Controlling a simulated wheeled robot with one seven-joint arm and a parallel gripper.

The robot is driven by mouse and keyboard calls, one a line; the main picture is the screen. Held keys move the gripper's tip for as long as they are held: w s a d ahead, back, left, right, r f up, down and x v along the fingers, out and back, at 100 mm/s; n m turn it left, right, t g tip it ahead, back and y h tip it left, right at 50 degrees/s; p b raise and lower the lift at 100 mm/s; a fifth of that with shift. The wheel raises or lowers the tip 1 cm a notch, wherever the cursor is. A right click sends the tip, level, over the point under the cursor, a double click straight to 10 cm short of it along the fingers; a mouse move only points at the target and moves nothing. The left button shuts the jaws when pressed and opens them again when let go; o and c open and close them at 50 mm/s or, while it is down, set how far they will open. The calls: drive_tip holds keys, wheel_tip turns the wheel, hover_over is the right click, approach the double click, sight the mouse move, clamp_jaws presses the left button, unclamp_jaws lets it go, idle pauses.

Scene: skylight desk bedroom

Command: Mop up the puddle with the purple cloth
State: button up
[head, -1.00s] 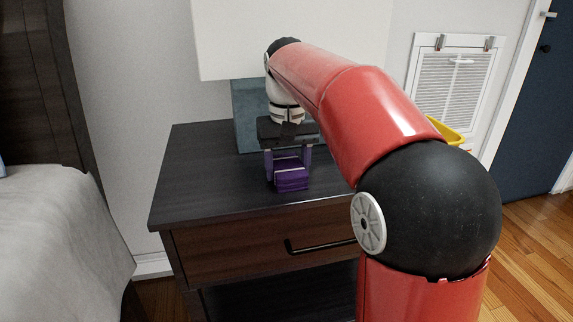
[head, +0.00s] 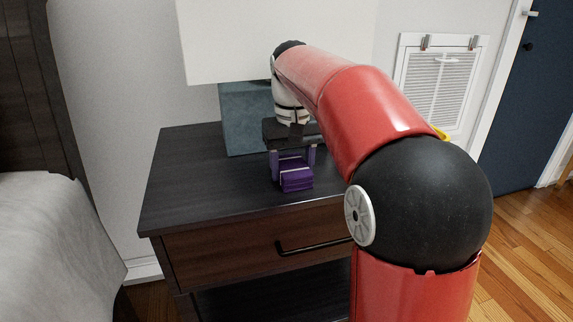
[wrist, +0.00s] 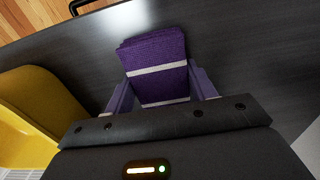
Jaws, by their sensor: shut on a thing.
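The purple cloth (head: 297,179) is a folded block with a pale stripe. It is at the top of the dark nightstand (head: 190,185), near its front edge. My gripper (head: 293,168) points down and is shut on the cloth, one finger on each side. In the wrist view the cloth (wrist: 154,55) sits between the two fingers, over the dark top. I cannot tell whether it touches the surface. No puddle can be made out; a pale sheen (wrist: 128,17) on the top near the cloth may be only reflected light.
A lamp with a blue-grey base (head: 246,118) and white shade (head: 230,40) stands behind my gripper. A bed (head: 55,235) is at left. The nightstand's left top is clear.

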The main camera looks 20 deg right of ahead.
idle(0.4)
drive_tip(key=shift+a, duration=0.85)
drive_tip(key=shift+a+p, duration=0.1)
drive_tip(key=shift+p, duration=0.2)
drive_tip(key=shift+a, duration=0.9)
drive_tip(key=shift+d, duration=0.1)
drive_tip(key=shift+d+p, duration=0.45)
drive_tip(key=shift+d, duration=0.45)
drive_tip(key=shift+d, duration=0.15)
drive_tip(key=shift+d, duration=0.85)
